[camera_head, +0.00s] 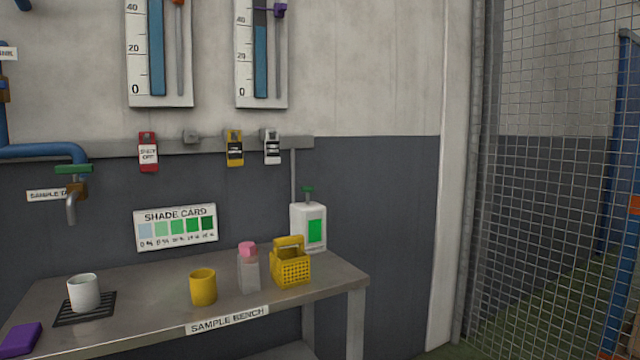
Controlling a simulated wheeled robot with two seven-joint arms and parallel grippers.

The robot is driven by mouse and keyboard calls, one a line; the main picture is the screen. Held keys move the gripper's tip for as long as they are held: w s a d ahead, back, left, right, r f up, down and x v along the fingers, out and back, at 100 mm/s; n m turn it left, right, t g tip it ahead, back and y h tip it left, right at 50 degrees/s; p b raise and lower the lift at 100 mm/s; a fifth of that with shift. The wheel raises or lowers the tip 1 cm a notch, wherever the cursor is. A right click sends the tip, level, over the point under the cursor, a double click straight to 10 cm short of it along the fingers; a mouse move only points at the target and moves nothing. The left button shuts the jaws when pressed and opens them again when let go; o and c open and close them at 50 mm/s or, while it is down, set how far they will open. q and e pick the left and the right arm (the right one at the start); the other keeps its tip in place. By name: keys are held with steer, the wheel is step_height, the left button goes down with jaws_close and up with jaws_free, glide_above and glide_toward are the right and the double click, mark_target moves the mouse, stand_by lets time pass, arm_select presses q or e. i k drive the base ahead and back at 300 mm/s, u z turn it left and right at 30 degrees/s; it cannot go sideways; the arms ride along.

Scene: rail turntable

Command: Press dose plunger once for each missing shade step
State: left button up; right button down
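The shade card (176,227) hangs on the dark wall above the bench. It shows a row of patches from pale blue-grey to deep green, with small percent labels too small to read surely. A white dispenser (299,228) with a green front panel stands at the back right of the bench. Its green-topped plunger (307,190) sticks up from the top. A white cup (84,292) stands on a black drip grate (98,309) below the sample tap (71,205). What the cup holds cannot be seen. Neither gripper is in view.
The grey sample bench (150,330) also carries a yellow cup (203,287), a pink-capped bottle (249,267), a yellow basket (290,262) and a purple object (20,338). Gauges (158,55) hang above. A wire mesh fence (560,180) stands at right.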

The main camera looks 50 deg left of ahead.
mark_target(307, 189)
steer(key=u, duration=0.8)
steer(key=i, duration=1.3)
steer(key=u, duration=1.85)
steer(key=i, duration=0.35)
steer(key=u, duration=0.2)
